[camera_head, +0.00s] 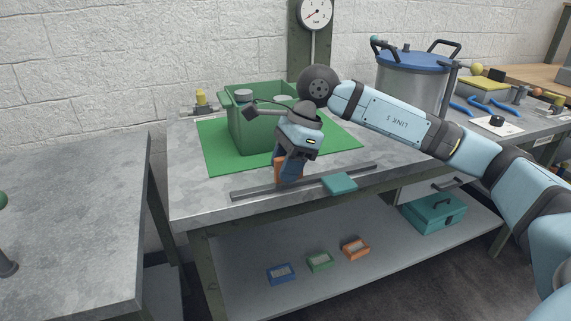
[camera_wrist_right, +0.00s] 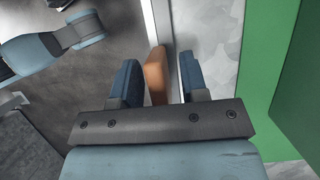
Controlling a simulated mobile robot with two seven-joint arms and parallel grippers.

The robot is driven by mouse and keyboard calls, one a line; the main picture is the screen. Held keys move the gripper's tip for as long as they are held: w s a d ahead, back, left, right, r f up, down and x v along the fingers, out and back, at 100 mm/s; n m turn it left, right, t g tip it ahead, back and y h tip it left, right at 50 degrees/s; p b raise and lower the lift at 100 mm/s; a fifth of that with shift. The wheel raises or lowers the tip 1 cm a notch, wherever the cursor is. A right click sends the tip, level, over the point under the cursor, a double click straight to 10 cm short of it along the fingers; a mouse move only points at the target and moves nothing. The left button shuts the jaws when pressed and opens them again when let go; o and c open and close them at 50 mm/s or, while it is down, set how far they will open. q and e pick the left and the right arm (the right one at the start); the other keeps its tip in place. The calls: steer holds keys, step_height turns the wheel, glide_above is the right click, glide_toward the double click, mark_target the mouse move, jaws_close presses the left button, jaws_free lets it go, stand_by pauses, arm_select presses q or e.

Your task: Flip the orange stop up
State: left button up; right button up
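The orange stop (camera_head: 281,170) is at the steel rail (camera_head: 247,192) along the front edge of the grey workbench, partly hidden behind my right gripper (camera_head: 289,174) in the head view. In the right wrist view the orange stop (camera_wrist_right: 155,76) lies between the two blue fingers of my right gripper (camera_wrist_right: 159,74). It is close to the left finger, with a clear gap to the right finger. My right gripper is open around it and points down. I cannot tell if a finger touches the stop, or its exact tilt. My left gripper is not in view.
A teal block (camera_head: 339,183) sits at the rail just right of the gripper. A green bin (camera_head: 246,130) stands on a green mat (camera_head: 215,160) close behind. A steel pot (camera_head: 412,85) is at the back right. Colored boxes and a teal toolbox (camera_head: 434,212) rest on the lower shelf.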

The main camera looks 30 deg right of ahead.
arm_select(q)
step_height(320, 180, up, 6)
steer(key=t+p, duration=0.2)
steer(key=p, duration=0.2)
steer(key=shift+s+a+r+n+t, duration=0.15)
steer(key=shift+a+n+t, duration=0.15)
arm_select(e)
steer(key=v, duration=1.4)
steer(key=shift+a+f, duration=0.15)
steer(key=shift+a, duration=0.1)
